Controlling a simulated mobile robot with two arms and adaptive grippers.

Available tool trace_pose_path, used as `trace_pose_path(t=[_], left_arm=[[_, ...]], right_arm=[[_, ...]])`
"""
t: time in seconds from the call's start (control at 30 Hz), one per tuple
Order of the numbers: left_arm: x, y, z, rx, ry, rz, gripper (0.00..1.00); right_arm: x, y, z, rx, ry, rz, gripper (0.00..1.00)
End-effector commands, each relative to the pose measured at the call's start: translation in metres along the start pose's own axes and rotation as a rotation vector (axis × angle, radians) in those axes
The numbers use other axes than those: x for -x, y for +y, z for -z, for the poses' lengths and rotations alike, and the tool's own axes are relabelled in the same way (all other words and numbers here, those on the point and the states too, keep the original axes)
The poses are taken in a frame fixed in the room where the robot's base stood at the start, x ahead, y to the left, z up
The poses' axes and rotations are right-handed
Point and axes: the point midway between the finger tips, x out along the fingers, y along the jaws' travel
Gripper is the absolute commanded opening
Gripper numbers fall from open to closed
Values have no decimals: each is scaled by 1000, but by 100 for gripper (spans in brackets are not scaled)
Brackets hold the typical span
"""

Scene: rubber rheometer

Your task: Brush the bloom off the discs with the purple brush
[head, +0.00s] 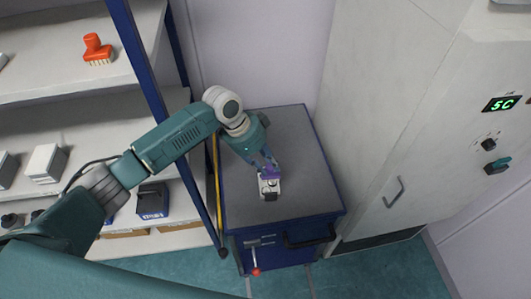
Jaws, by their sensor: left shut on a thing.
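The purple brush (271,172) is in my left gripper (264,163), which is shut on it over the grey top of the blue cabinet. Directly below the brush is a small white holder or tray (270,194) with a dark round part in it. I cannot tell whether the brush touches it. The discs cannot be made out clearly; the dark round part may be one of them. My right gripper is not in view.
The blue cabinet's grey top (306,160) is otherwise clear. A red-orange brush (97,49) stands on the upper shelf at the left. White boxes (46,163) and a dark blue box (152,201) sit lower. A tall grey machine (400,120) with a green display stands to the right.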

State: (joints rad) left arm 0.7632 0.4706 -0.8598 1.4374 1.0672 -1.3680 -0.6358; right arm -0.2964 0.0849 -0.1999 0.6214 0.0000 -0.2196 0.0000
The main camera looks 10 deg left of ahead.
Motion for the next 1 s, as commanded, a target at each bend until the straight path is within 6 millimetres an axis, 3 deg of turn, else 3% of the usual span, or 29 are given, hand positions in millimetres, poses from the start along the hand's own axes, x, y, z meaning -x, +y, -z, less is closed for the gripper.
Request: trace_pose_path(t=[0.3, 0.87, 1.0], left_arm=[[20, -2, 14, 7, 1, 2, 4], [20, -2, 14, 5, 1, 2, 4], [16, 8, 22, -21, 0, -10, 4]], right_arm=[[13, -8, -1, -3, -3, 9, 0], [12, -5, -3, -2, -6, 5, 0], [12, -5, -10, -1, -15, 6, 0]])
